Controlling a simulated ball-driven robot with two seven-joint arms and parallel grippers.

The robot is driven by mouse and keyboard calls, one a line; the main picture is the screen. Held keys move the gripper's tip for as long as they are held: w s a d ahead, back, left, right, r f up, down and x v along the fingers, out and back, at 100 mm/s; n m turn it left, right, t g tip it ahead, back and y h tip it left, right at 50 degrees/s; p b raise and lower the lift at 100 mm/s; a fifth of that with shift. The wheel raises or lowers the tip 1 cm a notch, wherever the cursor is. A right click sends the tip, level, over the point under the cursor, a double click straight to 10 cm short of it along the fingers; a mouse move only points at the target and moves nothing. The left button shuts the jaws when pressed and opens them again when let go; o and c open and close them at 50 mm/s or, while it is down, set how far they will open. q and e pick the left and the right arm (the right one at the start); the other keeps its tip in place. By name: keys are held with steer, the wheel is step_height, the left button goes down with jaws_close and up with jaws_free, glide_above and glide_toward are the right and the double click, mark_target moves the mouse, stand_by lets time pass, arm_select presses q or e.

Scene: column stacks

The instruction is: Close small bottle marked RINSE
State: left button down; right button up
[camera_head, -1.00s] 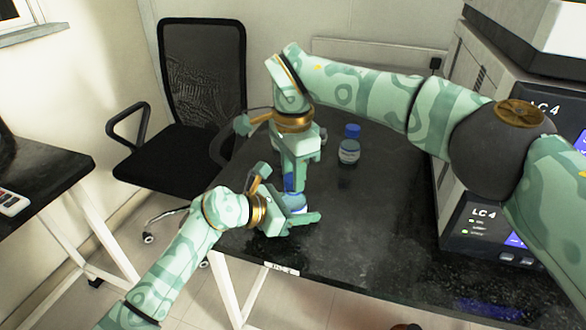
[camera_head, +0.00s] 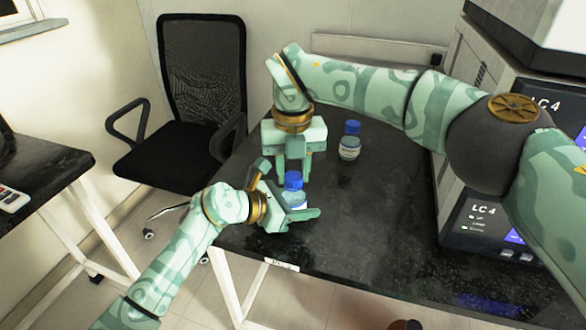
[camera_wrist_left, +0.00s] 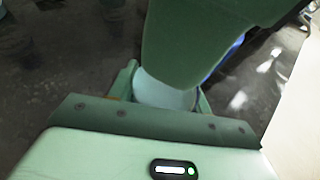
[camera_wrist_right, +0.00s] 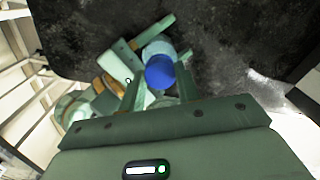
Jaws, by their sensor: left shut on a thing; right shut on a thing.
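A small bottle (camera_head: 295,197) with pale blue contents stands near the black table's front left edge. My left gripper (camera_head: 298,215) is shut around its body. A blue cap (camera_head: 293,180) sits at the bottle's mouth, and my right gripper (camera_head: 292,176) is shut on it from above. The cap also shows between the right fingers in the right wrist view (camera_wrist_right: 160,72). In the left wrist view, my right gripper hides much of the bottle (camera_wrist_left: 160,92). I cannot read its label or tell how tightly the cap is seated.
Another blue-capped bottle (camera_head: 349,148) stands upright farther back on the table (camera_head: 365,215). An instrument marked LC 4 (camera_head: 480,225) stands at the right. A black chair (camera_head: 195,110) is behind the table's left side. The table's middle is clear.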

arm_select(q)
steer(key=shift+d, duration=0.1)
arm_select(e)
steer(key=m, duration=0.6)
steer(key=shift+m, duration=0.3)
steer(key=m, duration=0.3)
arm_select(q)
steer(key=shift+s, duration=0.1)
arm_select(e)
steer(key=m, duration=1.2)
steer(key=shift+d+m, duration=0.1)
steer(key=shift+m, duration=0.3)
steer(key=m, duration=0.9)
steer(key=o, duration=1)
